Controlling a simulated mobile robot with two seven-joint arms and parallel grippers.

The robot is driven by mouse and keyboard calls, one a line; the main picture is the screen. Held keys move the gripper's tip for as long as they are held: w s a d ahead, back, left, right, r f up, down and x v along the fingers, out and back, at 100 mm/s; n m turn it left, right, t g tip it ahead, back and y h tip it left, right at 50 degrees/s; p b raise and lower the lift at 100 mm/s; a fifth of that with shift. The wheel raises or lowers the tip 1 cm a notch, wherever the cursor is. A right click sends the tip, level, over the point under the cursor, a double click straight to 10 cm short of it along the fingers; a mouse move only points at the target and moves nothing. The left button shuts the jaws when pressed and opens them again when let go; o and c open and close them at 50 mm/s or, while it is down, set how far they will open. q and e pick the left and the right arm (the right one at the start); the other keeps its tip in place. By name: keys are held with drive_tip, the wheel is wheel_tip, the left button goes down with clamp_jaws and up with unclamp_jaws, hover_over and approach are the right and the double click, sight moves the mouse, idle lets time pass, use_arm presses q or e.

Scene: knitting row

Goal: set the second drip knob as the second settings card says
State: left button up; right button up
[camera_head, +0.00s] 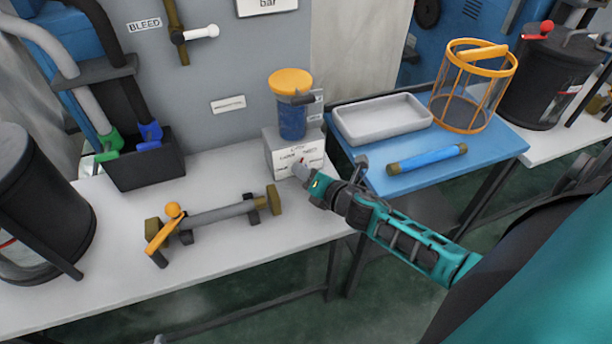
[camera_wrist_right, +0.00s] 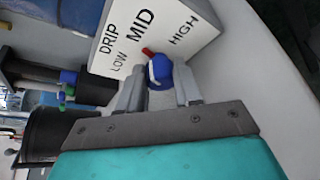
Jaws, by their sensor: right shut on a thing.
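A white drip box (camera_head: 283,148) stands on the grey bench, below an orange-lidded blue canister. In the wrist view its sloped face (camera_wrist_right: 177,22) reads DRIP, LOW, MID and HIGH. The blue knob (camera_wrist_right: 160,72) has a red pointer (camera_wrist_right: 148,51) aimed roughly at MID. My right gripper (camera_head: 303,172) is at the box's front; in the wrist view its fingers (camera_wrist_right: 159,90) are shut on the knob, one on each side. My left gripper is not in view. I cannot tell which small card is the second settings card; a wall card (camera_head: 228,104) is too small to read.
The orange-lidded canister (camera_head: 291,118) stands behind the box. A pipe with an orange handle (camera_head: 166,230) lies left on the bench. To the right, a blue table holds a white tray (camera_head: 383,120), a blue cylinder (camera_head: 428,159) and an orange cage (camera_head: 472,88).

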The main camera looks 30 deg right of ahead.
drive_tip(key=shift+f+m+y+b, duration=0.1)
drive_tip(key=shift+m+y+b, duration=0.3)
drive_tip(key=shift+m, duration=0.3)
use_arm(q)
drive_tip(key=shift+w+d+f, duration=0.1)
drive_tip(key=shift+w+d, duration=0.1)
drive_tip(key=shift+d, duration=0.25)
use_arm(e)
drive_tip(key=shift+t, duration=0.3)
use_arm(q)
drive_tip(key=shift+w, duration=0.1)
use_arm(e)
drive_tip(key=o, duration=1)
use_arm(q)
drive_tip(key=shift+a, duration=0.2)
use_arm(e)
drive_tip(key=shift+o, duration=0.2)
drive_tip(key=shift+s, duration=0.15)
use_arm(q)
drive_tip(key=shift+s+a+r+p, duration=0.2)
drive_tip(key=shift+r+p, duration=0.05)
drive_tip(key=shift+p, duration=0.3)
use_arm(e)
drive_tip(key=v, duration=1.2)
drive_tip(key=shift+s, duration=0.3)
